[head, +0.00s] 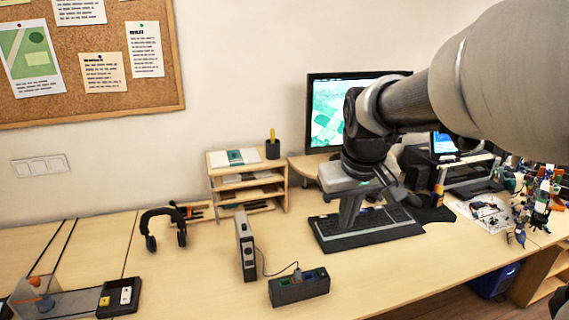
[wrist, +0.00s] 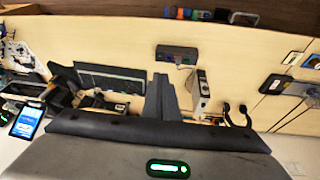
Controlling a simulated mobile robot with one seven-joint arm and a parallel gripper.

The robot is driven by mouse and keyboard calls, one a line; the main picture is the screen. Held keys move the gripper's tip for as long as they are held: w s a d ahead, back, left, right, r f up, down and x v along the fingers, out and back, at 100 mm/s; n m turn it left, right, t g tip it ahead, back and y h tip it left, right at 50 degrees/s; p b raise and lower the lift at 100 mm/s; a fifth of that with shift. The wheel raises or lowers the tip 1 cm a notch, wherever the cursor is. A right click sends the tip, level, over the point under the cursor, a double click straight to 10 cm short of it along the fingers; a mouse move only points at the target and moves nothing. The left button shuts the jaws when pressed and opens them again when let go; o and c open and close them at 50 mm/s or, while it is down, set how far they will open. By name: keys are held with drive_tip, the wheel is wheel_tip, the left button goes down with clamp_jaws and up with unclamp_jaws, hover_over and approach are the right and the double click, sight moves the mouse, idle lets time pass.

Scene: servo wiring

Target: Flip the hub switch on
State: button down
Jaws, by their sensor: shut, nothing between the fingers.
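A dark box that looks like the hub (head: 300,289) sits near the front of the desk, with coloured sockets on top, one green and one blue. A cable runs from it to an upright white and black unit (head: 246,246) behind it on the left. The hub also shows in the wrist view (wrist: 176,54), beyond the fingertips; its switch is too small to make out. My gripper (head: 347,226) is shut and empty, pointing down over the keyboard's left part, behind and right of the hub. Its closed fingers also show in the wrist view (wrist: 161,78).
The keyboard (head: 368,230) lies below my gripper, with a monitor (head: 328,112) behind. A shelf organiser (head: 247,184) and headphones (head: 163,228) stand to the left. A black panel with light buttons (head: 120,297) is at the front left. The desk around the hub is mostly clear.

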drive_tip(key=n+g+y+b, duration=0.1)
drive_tip(key=b, duration=0.5)
hover_over(323, 274)
drive_tip(key=s, duration=0.3)
wheel_tip(323, 274, down, 18)
drive_tip(key=shift+d+r, duration=0.15)
drive_tip(key=shift+d, duration=0.2)
drive_tip(key=shift+w, duration=0.1)
drive_tip(key=x, duration=0.4)
drive_tip(key=s+b+x, duration=0.1)
drive_tip(key=x, duration=0.7)
drive_tip(key=shift+s+f+b, duration=0.15)
drive_tip(key=shift+f+b, duration=0.25)
drive_tip(key=shift+f, duration=0.65)
